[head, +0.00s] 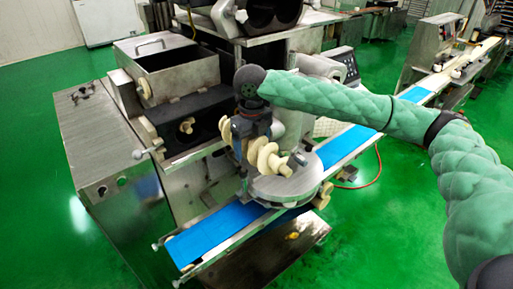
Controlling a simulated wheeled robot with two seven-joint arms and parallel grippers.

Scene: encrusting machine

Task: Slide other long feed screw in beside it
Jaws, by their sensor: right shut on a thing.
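My right arm reaches in from the right in a green sleeve. Its gripper (243,138) points down and is shut on a cream long feed screw (268,158). The screw is held tilted in front of the machine, above the round steel plate, and its right end points toward the lower right. Another cream screw end (187,126) shows inside the dark opening (205,108) of the encrusting machine, to the left of the held screw. The held screw is apart from that opening. The fingertips are partly hidden by the screw. My left gripper is out of view.
An open steel hopper (172,68) sits above the opening. A steel cabinet (105,150) stands at the left. A blue conveyor belt (215,237) runs below the held screw, past the round steel plate (285,187). Green floor is clear at the right and lower left.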

